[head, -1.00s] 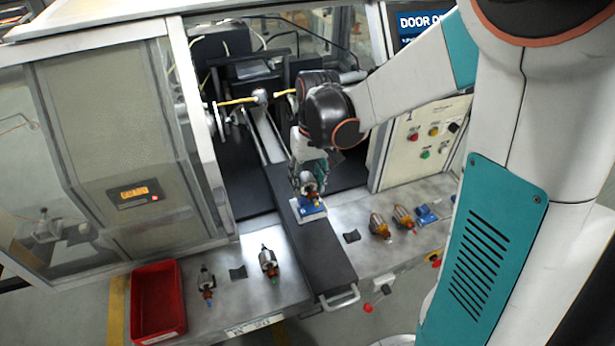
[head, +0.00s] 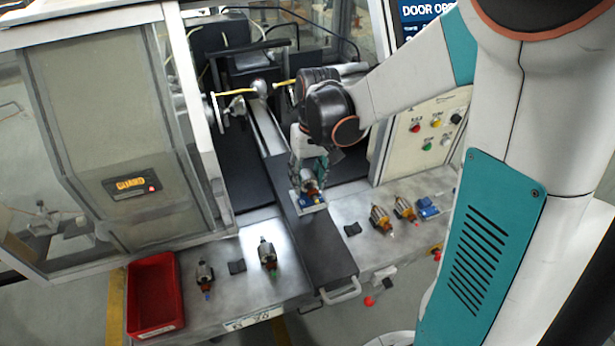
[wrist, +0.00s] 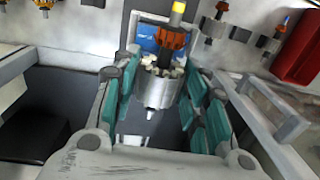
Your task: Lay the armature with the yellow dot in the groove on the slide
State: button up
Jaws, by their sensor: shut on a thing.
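My gripper (head: 309,180) is shut on an armature (head: 311,187) above the dark slide (head: 328,250). In the wrist view the armature (wrist: 158,88) sits between the teal finger pads (wrist: 160,108), with an orange commutator and a yellow-marked shaft end pointing to the top. A blue and white block (head: 311,206) lies on the slide directly under the gripper; its blue part (wrist: 147,44) shows behind the armature in the wrist view. The groove is hidden by the gripper and armature. I cannot tell whether the armature touches the block.
Two armatures lie left of the slide, one green-tipped (head: 267,257) and one blue-tipped (head: 205,278), near a red bin (head: 154,296). Two more lie on the right (head: 380,219) (head: 404,209), beside a blue part (head: 428,207). The machine's door frame (head: 196,120) stands left of the opening.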

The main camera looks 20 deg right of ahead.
jog(key=shift+f, duration=0.25)
jog(key=o, duration=1.3)
jog(key=shift+o, duration=0.2)
jog(key=shift+r, duration=0.1)
notch_tip(320, 180, up, 12)
jog(key=d, duration=0.1)
jog(key=shift+s, duration=0.1)
